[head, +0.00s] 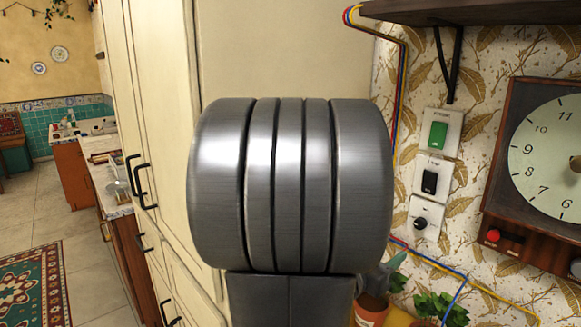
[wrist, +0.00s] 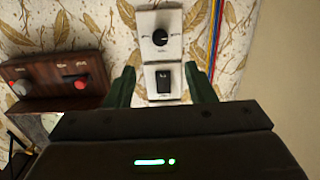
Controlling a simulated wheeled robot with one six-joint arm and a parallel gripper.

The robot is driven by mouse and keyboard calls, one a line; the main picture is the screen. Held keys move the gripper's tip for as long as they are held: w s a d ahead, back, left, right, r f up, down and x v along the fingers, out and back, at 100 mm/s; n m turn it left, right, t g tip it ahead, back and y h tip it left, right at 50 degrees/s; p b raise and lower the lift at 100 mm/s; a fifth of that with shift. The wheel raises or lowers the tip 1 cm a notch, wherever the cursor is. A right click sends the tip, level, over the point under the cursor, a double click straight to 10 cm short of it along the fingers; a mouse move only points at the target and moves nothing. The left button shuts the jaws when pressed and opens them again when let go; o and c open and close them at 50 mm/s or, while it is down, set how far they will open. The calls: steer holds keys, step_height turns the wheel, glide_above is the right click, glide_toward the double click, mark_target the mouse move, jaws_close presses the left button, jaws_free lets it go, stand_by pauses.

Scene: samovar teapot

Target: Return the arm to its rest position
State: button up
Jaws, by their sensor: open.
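My gripper (wrist: 160,72) shows in the wrist view, with its two dark green fingers apart and nothing between them. Beyond the fingers is the wall with a black rocker switch (wrist: 164,80) and a knob plate (wrist: 159,37). I cannot tell the exact gap to the wall. In the head view a large brushed-metal joint of my arm (head: 290,185) fills the middle. My gripper is not visible there.
In the head view, the wall at right has a green switch (head: 438,135), the rocker (head: 430,182), a knob (head: 421,223) and a clock (head: 545,150). A dark shelf (head: 470,10) is above, potted plants (head: 372,295) below. Cream cupboards (head: 160,90) stand left; open floor (head: 95,240) lies beyond.

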mark_target(417, 224)
steer(key=p+x, duration=0.1)
steer(key=x, duration=1.3)
steer(key=shift+w+p, duration=0.1)
steer(key=shift+p, duration=0.2)
steer(key=shift+f+m+b, duration=0.15)
steer(key=shift+m+b, duration=0.25)
steer(key=shift+a+m+b, duration=0.1)
steer(key=shift+m+b, duration=0.35)
steer(key=shift+m, duration=0.55)
steer(key=m+b, duration=0.1)
steer(key=m, duration=0.1)
steer(key=shift+m, duration=0.4)
steer(key=m+b, duration=0.2)
steer(key=m, duration=0.2)
steer(key=shift+m, duration=0.3)
steer(key=m, duration=0.2)
steer(key=m+b, duration=0.1)
steer(key=m, duration=0.1)
steer(key=shift+r+m, duration=0.25)
steer(key=shift+m, duration=0.05)
steer(key=m+b, duration=0.1)
steer(key=m, duration=0.4)
steer(key=shift+r, duration=0.1)
